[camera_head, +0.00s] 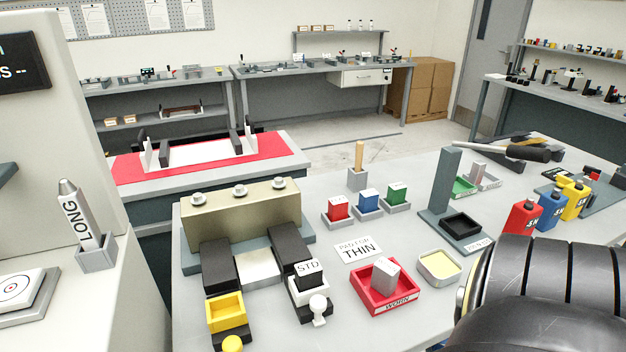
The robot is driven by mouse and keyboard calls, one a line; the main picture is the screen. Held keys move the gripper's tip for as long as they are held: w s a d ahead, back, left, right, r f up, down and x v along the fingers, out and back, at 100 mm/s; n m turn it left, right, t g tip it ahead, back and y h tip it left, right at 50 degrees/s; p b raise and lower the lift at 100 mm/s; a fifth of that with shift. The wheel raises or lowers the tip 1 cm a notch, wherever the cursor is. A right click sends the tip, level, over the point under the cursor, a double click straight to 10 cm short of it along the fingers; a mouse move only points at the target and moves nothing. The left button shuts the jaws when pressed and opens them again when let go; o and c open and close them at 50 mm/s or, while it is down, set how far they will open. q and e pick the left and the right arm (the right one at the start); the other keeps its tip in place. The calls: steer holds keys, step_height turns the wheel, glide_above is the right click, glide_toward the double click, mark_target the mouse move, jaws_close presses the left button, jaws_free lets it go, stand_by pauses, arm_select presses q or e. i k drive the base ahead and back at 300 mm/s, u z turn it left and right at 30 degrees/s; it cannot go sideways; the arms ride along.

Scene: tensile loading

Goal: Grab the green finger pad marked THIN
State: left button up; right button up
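A green pad block (397,192) sits upright in a small grey holder on the table, at the right end of a row. A blue block (368,200) and a red block (338,208) stand to its left in like holders. Any marking on the green block is too small to read. A white card (358,249) reading "PAD FOR THIN" lies in front of the row. A black arm part of mine fills the lower right corner. Neither gripper shows in this view.
A red tray marked WORN (385,307) holds a grey block. A yellowish dish (439,266) and a dark upright stand (446,195) are to the right. A fixture (240,215) with a STD block is at left. Red, blue and yellow bottles (522,216) stand at right.

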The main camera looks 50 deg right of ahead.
mark_target(396, 193)
steer(key=u, duration=1.7)
steer(key=k, duration=1.1)
steer(key=z, duration=1.75)
